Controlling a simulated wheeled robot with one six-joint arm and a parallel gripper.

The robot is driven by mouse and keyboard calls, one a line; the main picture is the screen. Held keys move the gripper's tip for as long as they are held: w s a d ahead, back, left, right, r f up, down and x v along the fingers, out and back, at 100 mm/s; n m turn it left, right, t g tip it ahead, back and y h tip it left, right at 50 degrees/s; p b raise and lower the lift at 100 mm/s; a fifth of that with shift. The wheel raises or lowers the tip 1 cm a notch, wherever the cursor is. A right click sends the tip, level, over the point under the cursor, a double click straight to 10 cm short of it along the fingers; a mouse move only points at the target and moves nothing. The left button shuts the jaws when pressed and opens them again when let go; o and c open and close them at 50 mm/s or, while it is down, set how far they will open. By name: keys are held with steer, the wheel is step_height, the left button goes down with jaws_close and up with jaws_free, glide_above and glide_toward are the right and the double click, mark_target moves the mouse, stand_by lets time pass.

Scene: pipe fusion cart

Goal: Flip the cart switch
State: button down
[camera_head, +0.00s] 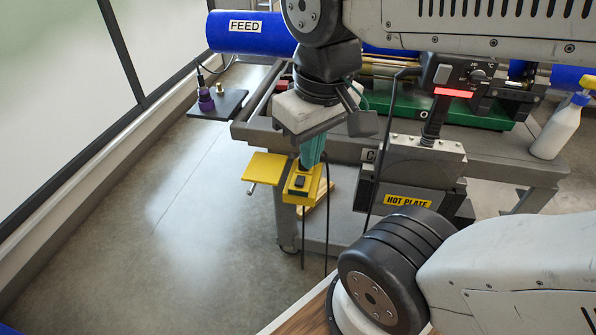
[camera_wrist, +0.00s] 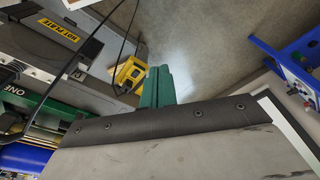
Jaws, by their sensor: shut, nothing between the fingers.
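The cart switch (camera_head: 301,183) is a black rocker on a yellow box (camera_head: 312,194) at the near left corner of the grey cart (camera_head: 350,150). The yellow box also shows in the wrist view (camera_wrist: 127,74), just left of my fingertips. My gripper (camera_head: 308,163) has green fingers pointing down, with the tips right above the far end of the box in the head view. It also shows in the wrist view (camera_wrist: 158,72). The fingers are together and hold nothing. I cannot tell whether the tips touch the box. The rocker's on or off position is too small to tell.
A yellow flat plate (camera_head: 264,168) juts out left of the switch box. The hot plate (camera_head: 408,200) hangs to the right, with a dark cable before it. A small shelf (camera_head: 216,107) carries a purple item. A white bottle (camera_head: 556,130) stands far right. The floor at left is clear.

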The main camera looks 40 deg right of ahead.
steer(key=w+d+f+n+g, duration=0.1)
steer(key=w+d+f+n, duration=0.15)
steer(key=w, duration=0.35)
steer(key=w+d+f+n, duration=0.1)
steer(key=w+d+f, duration=0.15)
steer(key=w, duration=0.35)
steer(key=n, duration=0.4)
glide_above(299, 182)
step_height(299, 182, down, 10)
steer(key=shift+w+d+r+g, duration=0.2)
steer(key=shift+w+d+g, duration=0.05)
steer(key=shift+d+g, duration=0.05)
steer(key=f, duration=1.4)
steer(key=shift+s+a, duration=0.15)
steer(key=shift+a, duration=0.05)
